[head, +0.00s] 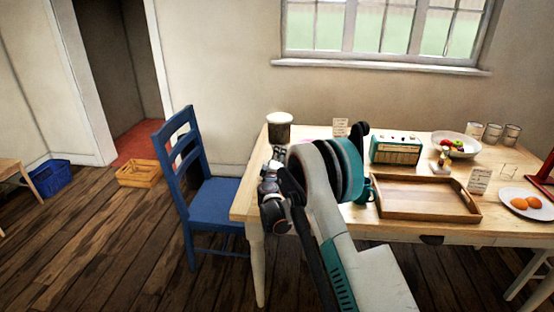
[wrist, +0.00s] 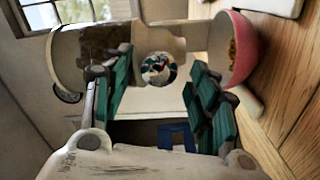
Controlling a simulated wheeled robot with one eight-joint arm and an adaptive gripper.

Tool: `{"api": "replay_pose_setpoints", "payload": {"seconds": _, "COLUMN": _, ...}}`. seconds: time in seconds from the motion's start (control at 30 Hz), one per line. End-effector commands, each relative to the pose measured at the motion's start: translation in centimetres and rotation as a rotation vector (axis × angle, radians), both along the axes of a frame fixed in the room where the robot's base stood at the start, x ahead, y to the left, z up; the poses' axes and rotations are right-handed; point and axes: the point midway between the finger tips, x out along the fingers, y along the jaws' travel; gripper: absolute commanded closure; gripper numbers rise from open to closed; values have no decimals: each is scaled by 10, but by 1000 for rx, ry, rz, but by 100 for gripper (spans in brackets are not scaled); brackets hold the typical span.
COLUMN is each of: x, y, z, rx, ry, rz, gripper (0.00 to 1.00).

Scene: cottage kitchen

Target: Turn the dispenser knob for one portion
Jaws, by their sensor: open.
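The dispenser (head: 279,128) stands at the left back corner of the table, with brown contents under a white lid. In the wrist view it lies sideways, its clear hopper (wrist: 98,45) to the left. Its round, shiny knob (wrist: 158,68) faces the camera. My gripper (wrist: 160,82) is open, with one teal finger on each side of the knob; I cannot tell whether either touches it. A pink bowl (wrist: 240,48) at the outlet side has some brown bits in it. My arm hides the dispenser's lower part in the head view.
The table (head: 352,213) also holds a wooden tray (head: 425,198), a teal radio (head: 396,149), a fruit bowl (head: 465,151) and a plate with oranges (head: 510,203). A blue chair (head: 213,197) stands at its left end.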

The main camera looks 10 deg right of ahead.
Motion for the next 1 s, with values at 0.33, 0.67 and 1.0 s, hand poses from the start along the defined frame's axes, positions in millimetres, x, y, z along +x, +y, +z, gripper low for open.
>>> {"api": "replay_pose_setpoints", "payload": {"seconds": 0.33, "x": -44, "y": 16, "z": 0, "rx": 0, "ry": 0, "rz": 2, "gripper": 46}}
{"api": "replay_pose_setpoints", "payload": {"seconds": 0.67, "x": -100, "y": 33, "z": 0, "rx": 0, "ry": 1, "rz": 1, "gripper": 46}}
{"api": "replay_pose_setpoints", "payload": {"seconds": 1.0, "x": -114, "y": 37, "z": -1, "rx": 0, "ry": 0, "rz": -1, "gripper": 46}}
